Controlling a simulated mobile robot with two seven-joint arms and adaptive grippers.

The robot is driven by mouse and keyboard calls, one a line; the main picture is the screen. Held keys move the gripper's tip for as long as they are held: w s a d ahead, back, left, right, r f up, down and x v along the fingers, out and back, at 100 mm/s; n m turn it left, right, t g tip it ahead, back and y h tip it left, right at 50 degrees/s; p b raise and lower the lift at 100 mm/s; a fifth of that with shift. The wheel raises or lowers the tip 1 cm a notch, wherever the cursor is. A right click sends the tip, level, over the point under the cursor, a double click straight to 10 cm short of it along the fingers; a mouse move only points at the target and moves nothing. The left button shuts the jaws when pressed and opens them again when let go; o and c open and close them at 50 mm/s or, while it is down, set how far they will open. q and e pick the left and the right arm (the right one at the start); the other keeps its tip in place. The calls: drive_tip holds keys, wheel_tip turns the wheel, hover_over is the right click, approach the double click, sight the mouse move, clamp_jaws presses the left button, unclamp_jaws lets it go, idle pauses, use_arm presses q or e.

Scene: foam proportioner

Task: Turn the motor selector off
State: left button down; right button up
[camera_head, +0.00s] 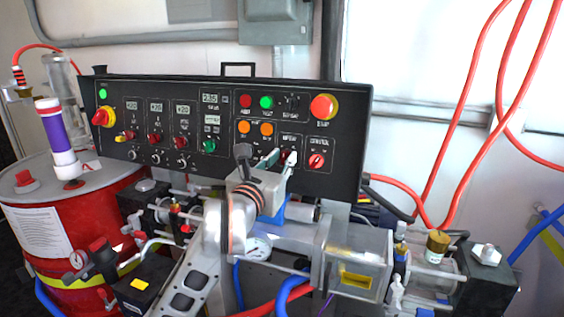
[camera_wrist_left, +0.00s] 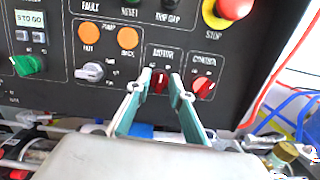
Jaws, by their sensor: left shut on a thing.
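The motor selector (camera_wrist_left: 159,79) is a small red knob under the "MOTOR" label on the black control panel (camera_head: 346,110). In the left wrist view it sits between the two pale green fingertips of my left gripper (camera_wrist_left: 159,88), which is shut on it. In the head view my left gripper (camera_head: 279,159) reaches the panel's lower right part, and its fingers hide most of the selector. I cannot tell which way the selector's pointer is set. My right gripper is not in view.
The red control selector (camera_wrist_left: 203,87) is close to the right of my fingers. A grey pump selector (camera_wrist_left: 90,72) is to the left. A red emergency stop (camera_head: 323,107) is above. Pipes, hoses and a metal block (camera_head: 357,262) crowd below; a red drum (camera_head: 75,225) stands left.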

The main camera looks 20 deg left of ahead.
use_arm(q)
drive_tip(key=n, duration=0.2)
drive_tip(key=n+y+b, duration=0.1)
drive_tip(key=n, duration=0.2)
drive_tip(key=shift+f+y, duration=0.15)
drive_tip(key=shift+y, duration=0.15)
drive_tip(key=shift+n+y+b, duration=0.3)
drive_tip(key=shift+n+b, duration=0.2)
drive_tip(key=shift+n, duration=0.9)
drive_tip(key=c, duration=2.2)
unclamp_jaws()
drive_tip(key=shift+s+d, duration=0.15)
drive_tip(key=shift+s, duration=1.75)
drive_tip(key=shift+s+d, duration=0.1)
drive_tip(key=shift+s, duration=1.8)
